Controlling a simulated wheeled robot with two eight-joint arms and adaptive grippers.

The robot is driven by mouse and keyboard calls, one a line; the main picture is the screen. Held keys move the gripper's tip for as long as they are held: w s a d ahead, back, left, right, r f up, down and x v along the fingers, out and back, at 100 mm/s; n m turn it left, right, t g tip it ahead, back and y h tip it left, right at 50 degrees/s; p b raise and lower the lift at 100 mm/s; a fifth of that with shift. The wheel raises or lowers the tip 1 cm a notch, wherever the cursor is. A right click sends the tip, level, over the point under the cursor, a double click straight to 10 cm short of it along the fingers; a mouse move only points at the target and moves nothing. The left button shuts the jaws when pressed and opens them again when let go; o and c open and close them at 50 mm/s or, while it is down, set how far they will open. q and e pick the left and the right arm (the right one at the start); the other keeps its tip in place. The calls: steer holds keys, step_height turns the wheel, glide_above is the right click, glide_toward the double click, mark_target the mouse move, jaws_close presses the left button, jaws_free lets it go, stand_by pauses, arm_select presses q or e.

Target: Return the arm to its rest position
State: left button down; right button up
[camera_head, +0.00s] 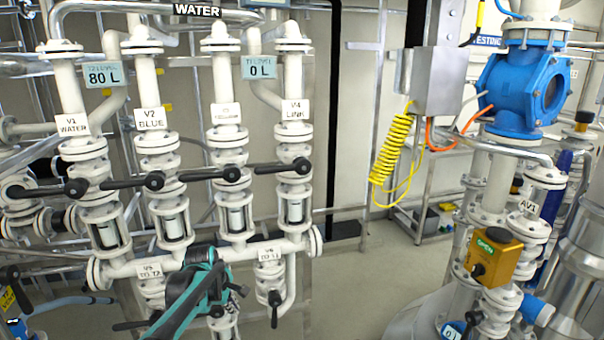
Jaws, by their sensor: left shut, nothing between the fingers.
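My left arm, teal and black, comes in from the bottom edge left of centre. Its left gripper (208,258) is shut with nothing held. It is in front of the lower white manifold pipe, between the V5 label (150,271) and the V6 label (269,254). It covers part of the pipework there; I cannot tell whether it touches it. My right gripper is not in view.
Behind it stand white valve columns with black levers: V1 (73,124), V2 (151,118), a third, and V4 (295,110). A grey box (437,80) with a yellow coiled hose (392,150) and a blue valve (525,90) stand right. Floor (365,275) between is clear.

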arm_select(q)
steer(key=s+d+r+m+t, duration=0.1)
steer(key=s+d+r+m, duration=0.1)
steer(key=s+r+m, duration=0.6)
steer(key=s+f+m+t, duration=0.1)
steer(key=s+m, duration=0.3)
steer(key=s, duration=0.7)
steer(key=s+f+m+t+y, duration=0.1)
steer(key=s+m, duration=0.4)
steer(key=s, duration=0.6)
steer(key=shift+s+d+f+t, duration=0.35)
steer(key=shift+s+f+t, duration=0.05)
steer(key=shift+f, duration=0.35)
